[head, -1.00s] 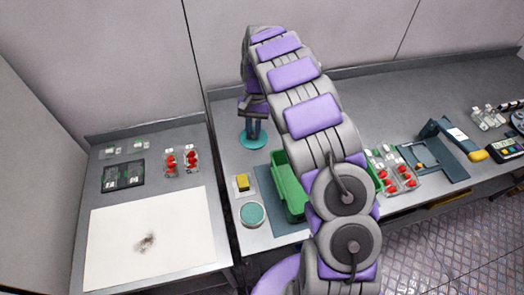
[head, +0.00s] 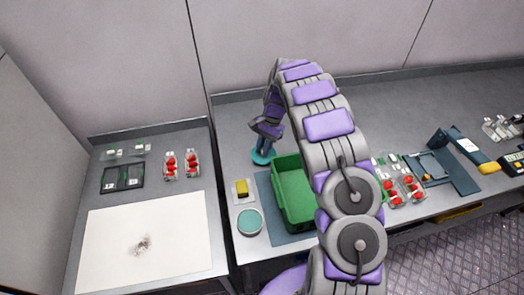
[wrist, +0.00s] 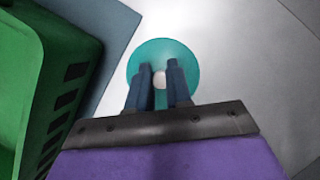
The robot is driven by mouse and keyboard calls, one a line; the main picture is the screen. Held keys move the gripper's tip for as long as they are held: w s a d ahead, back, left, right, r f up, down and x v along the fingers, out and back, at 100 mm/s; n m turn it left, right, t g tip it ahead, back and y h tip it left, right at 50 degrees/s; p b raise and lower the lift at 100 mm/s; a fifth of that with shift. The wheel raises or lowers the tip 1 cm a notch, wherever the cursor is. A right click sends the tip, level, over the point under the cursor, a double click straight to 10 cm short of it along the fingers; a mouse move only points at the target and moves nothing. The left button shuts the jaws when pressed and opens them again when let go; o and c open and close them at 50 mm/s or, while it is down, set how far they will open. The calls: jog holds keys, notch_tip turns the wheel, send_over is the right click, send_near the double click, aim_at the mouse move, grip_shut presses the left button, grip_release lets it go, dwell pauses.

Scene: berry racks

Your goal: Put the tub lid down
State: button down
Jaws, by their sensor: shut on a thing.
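The tub lid (head: 262,157) is a round teal disc at the back of the counter, left of the green crate's (head: 279,170) far end. In the wrist view the lid (wrist: 185,52) shows with a pale round knob (wrist: 159,80) between the fingers. My gripper (head: 267,146) points down over the lid and is shut on that knob; it also shows in the wrist view (wrist: 160,75). I cannot tell whether the lid touches the counter. A round tub with teal contents (head: 250,221) stands at the front, left of the crate.
A yellow sponge (head: 242,188) lies on a small tray behind the tub. The crate stands on a dark blue mat (head: 264,190). Punnets of red berries (head: 404,188) are right of my arm. The counter left of the lid is bare.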

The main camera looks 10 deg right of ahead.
jog(key=shift+f, duration=0.6)
jog(key=shift+a, duration=0.65)
jog(key=c, duration=1.3)
grip_release()
jog(key=shift+a, duration=0.3)
jog(key=shift+o, duration=1.3)
jog(key=shift+d, duration=0.85)
jog(key=shift+w+r, duration=0.15)
jog(key=shift+r, duration=0.15)
jog(key=v, duration=0.2)
jog(key=a+p+v, duration=0.1)
jog(key=v, duration=0.2)
jog(key=shift+w+r, duration=0.1)
jog(key=shift+r, duration=0.4)
jog(key=d+p+v, duration=0.1)
jog(key=v, duration=0.5)
jog(key=s+a+r+n+h, duration=0.1)
jog(key=s+r+n, duration=0.1)
jog(key=s+r, duration=0.6)
jog(key=s+a+r+n+h, duration=0.1)
jog(key=s+r, duration=0.5)
jog(key=s, duration=0.5)
jog(key=s+a+n+t+h, duration=0.1)
jog(key=s+n, duration=0.5)
jog(key=s, duration=2)
jog(key=shift+s+a+f+n, duration=0.2)
jog(key=shift+a+f+n, duration=0.1)
jog(key=shift+a+f, duration=0.15)
